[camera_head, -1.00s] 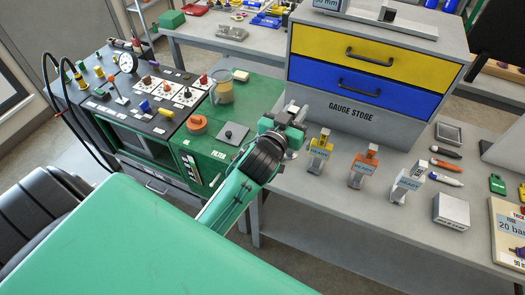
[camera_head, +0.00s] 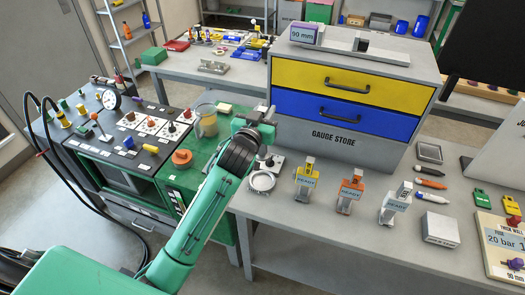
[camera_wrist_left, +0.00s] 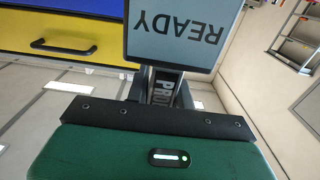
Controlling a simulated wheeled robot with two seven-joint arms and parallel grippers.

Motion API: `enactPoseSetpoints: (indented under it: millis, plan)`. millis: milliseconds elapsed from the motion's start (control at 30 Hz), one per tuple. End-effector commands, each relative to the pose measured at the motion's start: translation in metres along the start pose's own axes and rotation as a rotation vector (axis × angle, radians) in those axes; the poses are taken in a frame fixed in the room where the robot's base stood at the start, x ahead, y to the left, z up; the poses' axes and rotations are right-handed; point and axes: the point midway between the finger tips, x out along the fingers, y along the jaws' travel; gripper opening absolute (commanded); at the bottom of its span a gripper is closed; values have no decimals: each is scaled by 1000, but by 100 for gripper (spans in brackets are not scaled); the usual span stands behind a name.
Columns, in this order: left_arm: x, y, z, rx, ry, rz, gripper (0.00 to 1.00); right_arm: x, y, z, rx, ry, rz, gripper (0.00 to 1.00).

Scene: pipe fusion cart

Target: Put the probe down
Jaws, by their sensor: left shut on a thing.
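My left gripper (camera_head: 262,128) is shut on the probe and holds it above the left end of the grey table. In the left wrist view the probe (camera_wrist_left: 166,88) has a stem lettered "PRO", partly cut off, and a pale screen (camera_wrist_left: 180,32) reading READY upside down. The stem stands between the fingers, in front of my dark palm bar. In the head view the gripper and wrist hide most of the probe. My right gripper is in neither current view.
The gauge store (camera_head: 337,138) stands behind the gripper. The green-sided cart (camera_head: 172,200) is left.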

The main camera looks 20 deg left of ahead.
Motion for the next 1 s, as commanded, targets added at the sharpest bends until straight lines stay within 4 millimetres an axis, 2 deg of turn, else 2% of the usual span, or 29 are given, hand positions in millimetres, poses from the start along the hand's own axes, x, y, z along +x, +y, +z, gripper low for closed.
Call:
enactPoseSetpoints:
  millis: [100,300,533,733,1000]
  plan:
    - [0,0,33,-1,-6,-2,4,-8,0,0,0,-1,0,36]
    - [0,0,78,-2,-3,0,4,-15,0,0,0,-1,0,36]
    - [0,0,99,-1,2,0,4,-16,1,0,0,-1,0,36]
    - [0,0,128,-1,0,-1,4,-20,1,-1,0,-1,0,36]
    - [0,0,133,-1,3,0,4,-19,1,0,0,-2,1,36]
